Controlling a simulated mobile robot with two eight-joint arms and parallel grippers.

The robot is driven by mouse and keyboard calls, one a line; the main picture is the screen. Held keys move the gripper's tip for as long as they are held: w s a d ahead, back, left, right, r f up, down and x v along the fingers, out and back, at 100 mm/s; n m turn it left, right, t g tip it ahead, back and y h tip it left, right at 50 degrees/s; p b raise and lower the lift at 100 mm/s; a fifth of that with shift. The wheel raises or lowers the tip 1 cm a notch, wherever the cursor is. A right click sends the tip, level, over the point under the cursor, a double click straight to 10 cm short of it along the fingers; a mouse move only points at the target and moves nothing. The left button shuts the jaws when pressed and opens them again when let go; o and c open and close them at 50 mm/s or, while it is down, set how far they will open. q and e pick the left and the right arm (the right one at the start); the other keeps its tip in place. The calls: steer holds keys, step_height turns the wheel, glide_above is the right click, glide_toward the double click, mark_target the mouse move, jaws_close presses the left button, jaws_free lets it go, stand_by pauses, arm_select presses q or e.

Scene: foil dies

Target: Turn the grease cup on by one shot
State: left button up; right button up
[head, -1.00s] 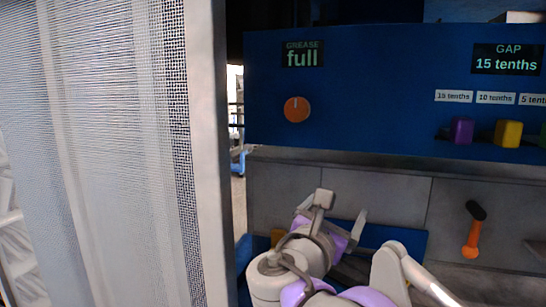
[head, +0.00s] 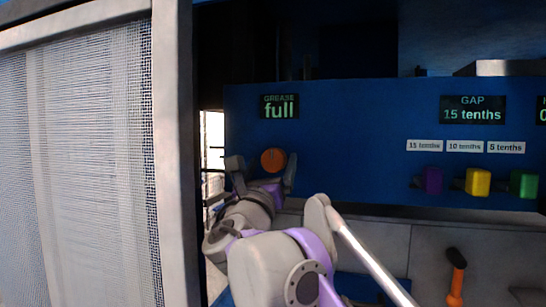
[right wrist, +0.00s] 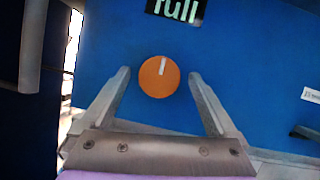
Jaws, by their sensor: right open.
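The grease cup shows as a round orange knob (head: 273,160) on the blue panel (head: 340,150), below a display (head: 279,106) reading "GREASE full". In the right wrist view the knob (right wrist: 159,76) has a white mark pointing nearly straight up. My right gripper (head: 262,170) is open in front of the knob. In the right wrist view its two fingers (right wrist: 158,78) stand on either side of the knob, with gaps to it; I cannot tell how far off the panel they are. My left gripper is not in view.
A mesh guard (head: 90,160) with a grey frame fills the left. Right of the knob are a GAP display (head: 473,110) reading "15 tenths" and purple (head: 432,180), yellow (head: 478,182) and green (head: 523,184) blocks. An orange-handled lever (head: 456,275) is lower right.

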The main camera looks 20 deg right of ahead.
steer(key=shift+x, duration=1.05)
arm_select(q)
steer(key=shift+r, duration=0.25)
arm_select(e)
steer(key=c, duration=1.4)
steer(key=shift+o, duration=0.2)
steer(key=m+p, duration=0.1)
steer(key=m+g+h+p, duration=0.1)
steer(key=m, duration=0.1)
steer(key=m+h+p, duration=0.1)
steer(key=m+p, duration=0.1)
steer(key=shift+r, duration=0.35)
steer(key=shift+f+m+g+h, duration=0.1)
steer(key=shift+m+g+h, duration=0.25)
steer(key=shift+m, duration=0.25)
steer(key=shift+f+h, duration=0.2)
steer(key=shift+h, duration=0.05)
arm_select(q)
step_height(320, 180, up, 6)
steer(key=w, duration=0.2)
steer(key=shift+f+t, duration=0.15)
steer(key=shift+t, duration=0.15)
